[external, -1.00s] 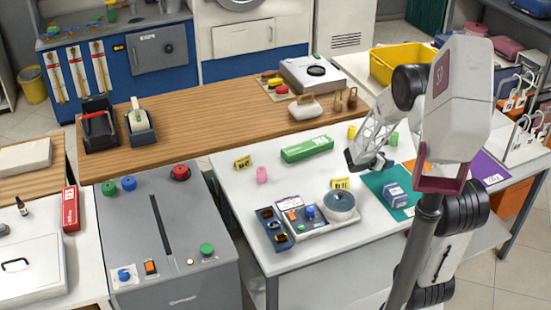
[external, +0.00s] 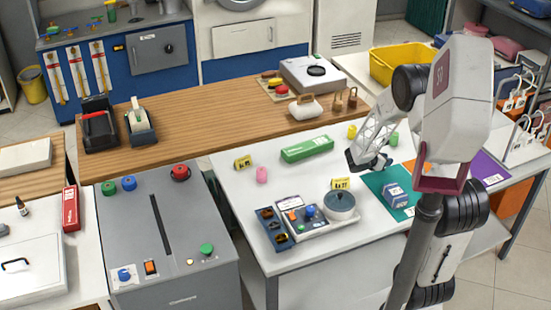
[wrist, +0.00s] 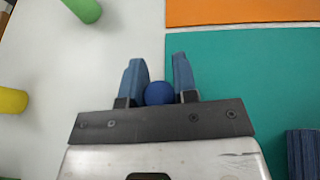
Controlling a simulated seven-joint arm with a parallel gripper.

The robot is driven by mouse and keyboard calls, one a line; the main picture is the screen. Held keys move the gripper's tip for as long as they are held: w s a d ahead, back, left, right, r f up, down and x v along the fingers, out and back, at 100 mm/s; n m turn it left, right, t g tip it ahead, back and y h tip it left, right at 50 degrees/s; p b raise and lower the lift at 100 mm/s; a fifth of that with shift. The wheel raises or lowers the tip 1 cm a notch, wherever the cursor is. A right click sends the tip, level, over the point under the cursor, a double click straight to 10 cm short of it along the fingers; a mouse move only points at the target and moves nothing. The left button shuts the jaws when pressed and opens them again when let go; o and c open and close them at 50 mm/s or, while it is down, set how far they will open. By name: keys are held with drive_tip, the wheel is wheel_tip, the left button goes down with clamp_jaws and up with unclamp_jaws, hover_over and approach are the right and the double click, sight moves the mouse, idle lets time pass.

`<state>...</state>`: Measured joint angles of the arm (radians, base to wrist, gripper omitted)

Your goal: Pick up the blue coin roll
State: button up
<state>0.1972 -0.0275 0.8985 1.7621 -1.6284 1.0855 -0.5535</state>
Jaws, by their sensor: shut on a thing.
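My gripper (external: 368,163) is low over the white table, beside the left edge of the teal mat (external: 376,184). In the wrist view my gripper (wrist: 158,75) has its blue fingers on either side of the blue coin roll (wrist: 160,92), which shows as a round, dark blue end. The fingers are shut on it. In the external view the roll is hidden by the gripper, and I cannot tell whether it touches the table.
A yellow roll (external: 351,131) and a green roll (external: 393,138) stand close by; a pink roll (external: 262,175) is farther left. A long green box (external: 307,149) lies behind. A blue striped block (external: 396,195) sits on the teal mat. A device with a round bowl (external: 341,203) is in front.

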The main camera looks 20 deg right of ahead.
drive_tip(key=shift+r, duration=0.1)
clamp_jaws()
wheel_tip(320, 180, up, 10)
idle(0.5)
